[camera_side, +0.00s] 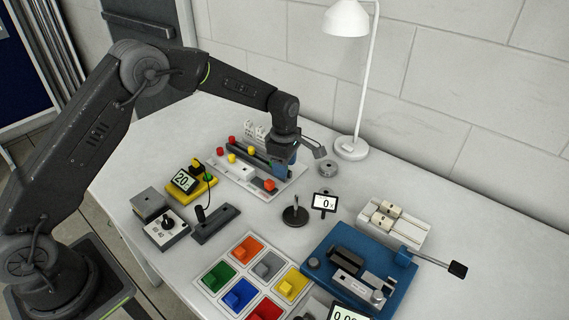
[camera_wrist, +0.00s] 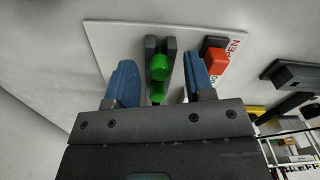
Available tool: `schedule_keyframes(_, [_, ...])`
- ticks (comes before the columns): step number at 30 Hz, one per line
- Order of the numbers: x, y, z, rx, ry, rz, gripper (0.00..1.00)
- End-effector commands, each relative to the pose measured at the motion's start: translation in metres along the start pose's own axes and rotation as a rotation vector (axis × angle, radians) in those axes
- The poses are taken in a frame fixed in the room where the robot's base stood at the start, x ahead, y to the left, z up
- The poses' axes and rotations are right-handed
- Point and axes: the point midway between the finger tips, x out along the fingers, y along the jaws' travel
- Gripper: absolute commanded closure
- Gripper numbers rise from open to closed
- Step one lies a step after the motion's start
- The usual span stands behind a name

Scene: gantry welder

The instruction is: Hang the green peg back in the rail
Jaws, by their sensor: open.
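The green peg (camera_wrist: 160,67) shows in the wrist view between the two bars of the dark rail (camera_wrist: 151,45), with a second green part (camera_wrist: 157,92) nearer to me. I cannot tell how deep it sits in the rail. My gripper (camera_wrist: 161,72) is open, with one blue finger on each side of the peg and a visible gap to both. In the side view my gripper (camera_side: 285,165) points down at the right end of the rail (camera_side: 243,148) and hides the peg.
The rail stands on a white board (camera_side: 225,178) with red and yellow knobs and an orange block (camera_side: 269,185), which is close to my right finger in the wrist view (camera_wrist: 216,60). A lamp (camera_side: 351,148) stands behind. A blue fixture (camera_side: 320,262) and coloured tiles (camera_side: 240,293) are in front.

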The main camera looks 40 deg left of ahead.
Motion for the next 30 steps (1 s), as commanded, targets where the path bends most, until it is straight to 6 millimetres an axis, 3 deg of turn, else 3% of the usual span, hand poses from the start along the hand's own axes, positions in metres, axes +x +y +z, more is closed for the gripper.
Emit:
schedule_keyframes(5, [-0.001,0.000,0.000,0.000,0.000,0.000,0.51])
schedule_keyframes(10, [-0.017,0.001,0.000,0.000,-0.001,0.004,0.51])
schedule_keyframes(21, [-0.097,0.001,0.000,0.000,-0.001,0.005,0.51])
schedule_keyframes(30, [-0.134,0.000,0.000,0.000,0.000,0.001,0.51])
